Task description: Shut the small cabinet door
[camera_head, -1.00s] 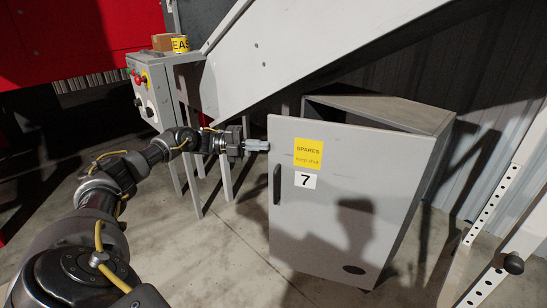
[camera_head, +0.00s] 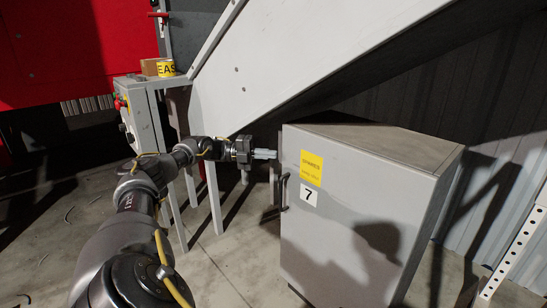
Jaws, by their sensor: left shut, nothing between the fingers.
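The small grey cabinet (camera_head: 448,180) stands at the right, its top (camera_head: 385,138) in view. Its door (camera_head: 340,235) has a yellow SPARES label (camera_head: 311,167), a white number 7 tag (camera_head: 309,194) and a dark handle (camera_head: 285,191) near its left edge. The door's top edge lies along the front of the cabinet top with no clear gap; it looks shut or very nearly shut. My left gripper (camera_head: 268,154) is shut and empty, its fingertips at the door's upper left edge. I cannot tell whether they touch it. My right gripper is out of view.
A sloping grey chute (camera_head: 300,60) runs above and behind the cabinet. A control box (camera_head: 138,112) on legs stands at the left, with a cardboard box (camera_head: 150,66) and yellow tape roll (camera_head: 166,69) above. A white perforated post (camera_head: 515,250) stands at the right.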

